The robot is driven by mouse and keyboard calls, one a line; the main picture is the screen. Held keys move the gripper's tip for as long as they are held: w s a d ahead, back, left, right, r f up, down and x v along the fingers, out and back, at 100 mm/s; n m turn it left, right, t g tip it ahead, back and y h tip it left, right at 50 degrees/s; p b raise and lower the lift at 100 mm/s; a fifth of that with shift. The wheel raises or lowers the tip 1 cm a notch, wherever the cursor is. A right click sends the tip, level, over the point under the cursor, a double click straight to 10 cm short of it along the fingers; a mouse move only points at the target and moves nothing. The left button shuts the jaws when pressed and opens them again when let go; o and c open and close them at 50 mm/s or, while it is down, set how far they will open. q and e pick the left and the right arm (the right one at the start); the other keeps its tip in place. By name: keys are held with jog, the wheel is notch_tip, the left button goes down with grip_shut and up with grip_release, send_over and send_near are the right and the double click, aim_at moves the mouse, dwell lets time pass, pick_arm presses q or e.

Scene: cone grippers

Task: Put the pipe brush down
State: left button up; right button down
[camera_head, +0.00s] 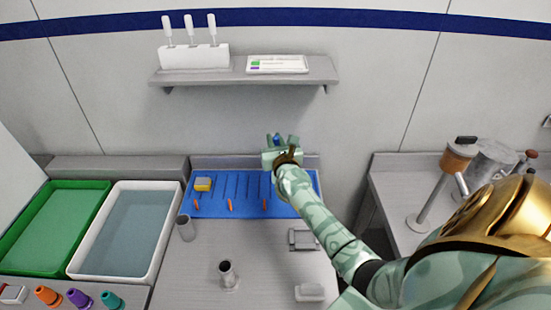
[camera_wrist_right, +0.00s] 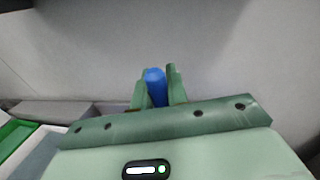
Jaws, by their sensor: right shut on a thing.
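My right gripper (camera_head: 281,141) is raised over the back edge of the blue ribbed mat (camera_head: 225,207), in front of the wall. It is shut on a small blue piece (camera_head: 276,138), which appears to be the end of the pipe brush. In the right wrist view the blue rounded end (camera_wrist_right: 155,84) sits between the two green fingers of the gripper (camera_wrist_right: 158,90). The rest of the brush is hidden by the gripper. My left gripper is not in view.
A white tub of water (camera_head: 158,188) and green tray (camera_head: 103,190) stand left. Grey cups (camera_head: 185,228) stand in front. A wall shelf (camera_head: 240,76) is above.

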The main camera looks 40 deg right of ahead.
jog(key=shift+w+d+f+b, duration=0.2)
jog(key=shift+d+f+b, duration=0.1)
jog(key=shift+d+f, duration=0.25)
jog(key=f+b, duration=0.1)
jog(key=f, duration=0.1)
jog(key=f+b, duration=0.2)
jog(key=shift+w+d+f, duration=0.1)
jog(key=shift+d+f, duration=0.05)
jog(key=shift+d, duration=0.05)
jog(key=c, duration=1.4)
grip_release()
